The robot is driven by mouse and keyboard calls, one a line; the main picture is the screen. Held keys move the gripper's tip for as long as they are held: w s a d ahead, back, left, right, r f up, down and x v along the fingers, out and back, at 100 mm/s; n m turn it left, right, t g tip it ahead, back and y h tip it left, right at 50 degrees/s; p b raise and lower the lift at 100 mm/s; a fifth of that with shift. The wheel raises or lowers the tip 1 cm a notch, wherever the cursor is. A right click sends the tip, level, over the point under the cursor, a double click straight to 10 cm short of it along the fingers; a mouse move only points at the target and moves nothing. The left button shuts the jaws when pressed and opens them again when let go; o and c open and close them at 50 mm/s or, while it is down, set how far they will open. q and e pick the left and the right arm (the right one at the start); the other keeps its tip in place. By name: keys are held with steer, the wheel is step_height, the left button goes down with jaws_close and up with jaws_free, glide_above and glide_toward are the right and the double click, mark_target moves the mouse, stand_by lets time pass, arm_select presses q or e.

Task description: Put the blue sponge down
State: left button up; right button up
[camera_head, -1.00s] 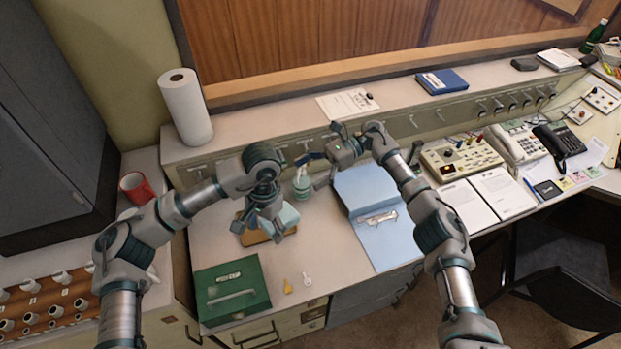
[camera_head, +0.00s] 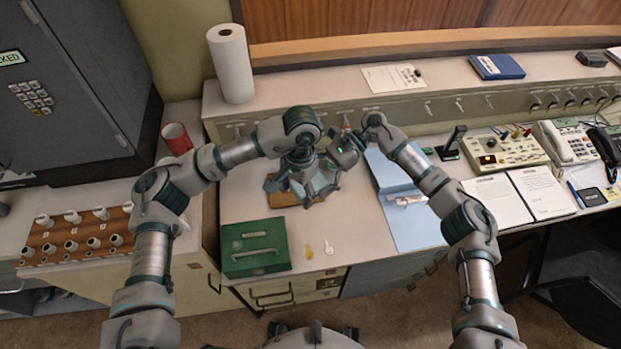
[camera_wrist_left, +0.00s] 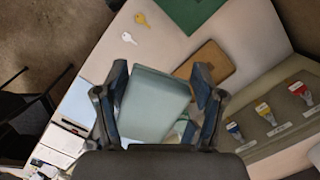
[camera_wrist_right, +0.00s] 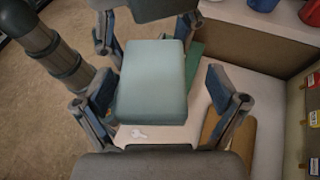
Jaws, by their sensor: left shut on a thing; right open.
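The blue sponge (camera_wrist_left: 152,103) is a pale blue-green block held between the fingers of my left gripper (camera_wrist_left: 158,100). In the head view my left gripper (camera_head: 303,180) is over the brown board (camera_head: 286,193), and the sponge is mostly hidden there. My right gripper (camera_wrist_right: 160,103) is open, with its fingers to either side of the sponge (camera_wrist_right: 152,85) in the right wrist view. I cannot tell whether they touch it. The right gripper (camera_head: 343,150) is close beside the left one in the head view. The board also shows below the sponge in the right wrist view (camera_wrist_right: 238,140).
A green box (camera_head: 254,247) stands at the desk's front left, with a yellow key (camera_head: 309,252) and a white key (camera_head: 328,247) beside it. A blue folder (camera_head: 405,215) lies to the right. A paper roll (camera_head: 231,65) stands on the back ledge.

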steer(key=shift+s+a+f, duration=0.15)
steer(key=shift+a, duration=0.15)
arm_select(q)
steer(key=shift+d, duration=0.1)
arm_select(e)
steer(key=shift+d, duration=0.1)
steer(key=c, duration=1.2)
arm_select(q)
steer(key=o, duration=1.6)
steer(key=shift+d, duration=0.1)
steer(key=shift+c, duration=0.2)
steer(key=shift+o, duration=0.4)
